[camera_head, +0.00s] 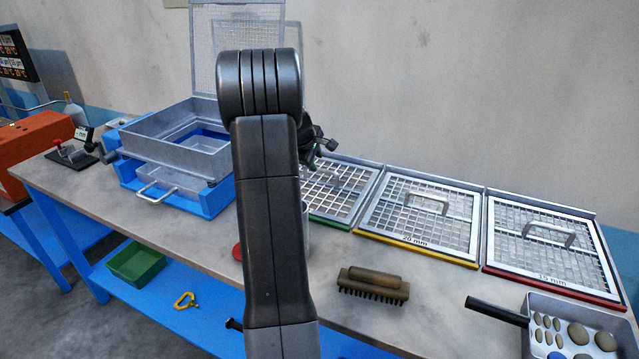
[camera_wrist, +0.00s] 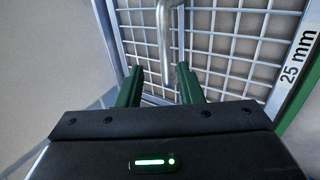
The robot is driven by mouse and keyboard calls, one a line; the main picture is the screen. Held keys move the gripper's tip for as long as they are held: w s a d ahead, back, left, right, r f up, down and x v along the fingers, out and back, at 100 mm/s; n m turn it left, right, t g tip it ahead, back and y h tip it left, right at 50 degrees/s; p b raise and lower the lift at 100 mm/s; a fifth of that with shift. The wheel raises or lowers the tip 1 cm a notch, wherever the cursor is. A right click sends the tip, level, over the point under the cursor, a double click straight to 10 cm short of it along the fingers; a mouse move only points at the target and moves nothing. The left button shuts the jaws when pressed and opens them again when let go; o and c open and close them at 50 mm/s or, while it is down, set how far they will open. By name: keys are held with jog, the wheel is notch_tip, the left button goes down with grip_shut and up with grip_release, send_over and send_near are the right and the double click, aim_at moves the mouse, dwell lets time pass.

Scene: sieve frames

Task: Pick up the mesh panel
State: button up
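Three mesh panels with handles lie in a row on the bench. The green-edged panel (camera_head: 340,205) is partly hidden behind my arm. The yellow-edged panel (camera_head: 415,217) is marked 20 mm and the red-edged panel (camera_head: 545,250) 15 mm. In the wrist view the green-edged panel, marked 25 mm (camera_wrist: 297,55), fills much of the picture. My gripper (camera_wrist: 158,75) is open over it, its two green fingers apart. The panel's metal handle (camera_wrist: 164,40) shows just beyond and between the fingertips; contact cannot be told. In the head view my arm mostly hides the gripper.
A blue sieve machine (camera_head: 180,200) with a grey frame and a raised mesh lid (camera_head: 235,40) stands left of my arm. A brush (camera_head: 373,284) and a pan of stones (camera_head: 580,325) lie in front of the panels. A wall rises behind the bench (camera_head: 440,310).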

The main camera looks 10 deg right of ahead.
aim_at(319, 169)
jog(key=shift+s+f+x, duration=0.1)
jog(key=shift+s+x, duration=0.1)
jog(key=shift+x, duration=1.3)
jog(key=shift+s+f+x, duration=0.1)
jog(key=shift+s+x, duration=0.05)
jog(key=shift+x, duration=1.4)
jog(key=shift+c, duration=0.2)
grip_shut()
jog(key=shift+r, duration=0.15)
